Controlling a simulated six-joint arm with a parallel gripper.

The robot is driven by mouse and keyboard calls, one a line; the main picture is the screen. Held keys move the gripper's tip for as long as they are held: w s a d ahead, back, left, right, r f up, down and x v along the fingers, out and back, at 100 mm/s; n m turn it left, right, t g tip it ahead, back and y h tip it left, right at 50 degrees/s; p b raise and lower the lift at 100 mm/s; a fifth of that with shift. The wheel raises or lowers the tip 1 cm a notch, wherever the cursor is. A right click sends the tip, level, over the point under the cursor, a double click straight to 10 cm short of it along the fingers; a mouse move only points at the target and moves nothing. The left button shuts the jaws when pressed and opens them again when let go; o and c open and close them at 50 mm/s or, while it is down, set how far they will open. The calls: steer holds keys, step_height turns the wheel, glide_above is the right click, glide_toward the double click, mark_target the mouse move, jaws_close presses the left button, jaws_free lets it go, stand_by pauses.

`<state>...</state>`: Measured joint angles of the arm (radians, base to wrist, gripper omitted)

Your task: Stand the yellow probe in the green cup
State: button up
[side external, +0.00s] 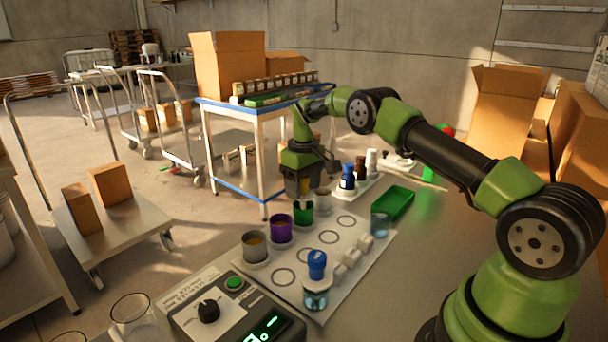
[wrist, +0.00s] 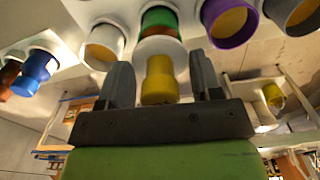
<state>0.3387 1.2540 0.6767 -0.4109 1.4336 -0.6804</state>
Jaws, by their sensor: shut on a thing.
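My gripper (side external: 303,190) hangs on the far side of the row of cups, behind the green cup (side external: 303,214). In the wrist view my gripper (wrist: 161,82) is shut on the yellow probe (wrist: 158,78), whose yellow end shows between the two fingers. The green cup in the wrist view (wrist: 160,22) is just past the probe, apart from the fingers, with its opening visible. A white round shape lies between the probe and the cup. The probe's full length is hidden, and in the side view only a little yellow shows at the fingers.
A purple cup (side external: 280,228), a grey cup (side external: 254,246) and a white cup (side external: 323,201) flank the green one. Bottles, one blue (side external: 347,180), stand behind to the right. A green tray (side external: 391,203), a blue-capped jar (side external: 316,282) and a control box (side external: 235,306) are nearer.

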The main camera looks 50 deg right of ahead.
steer(key=shift+f, duration=0.7)
steer(key=shift+f, duration=0.65)
stand_by(0.8)
steer(key=o, duration=0.7)
steer(key=shift+r, duration=0.1)
steer(key=shift+r, duration=5.45)
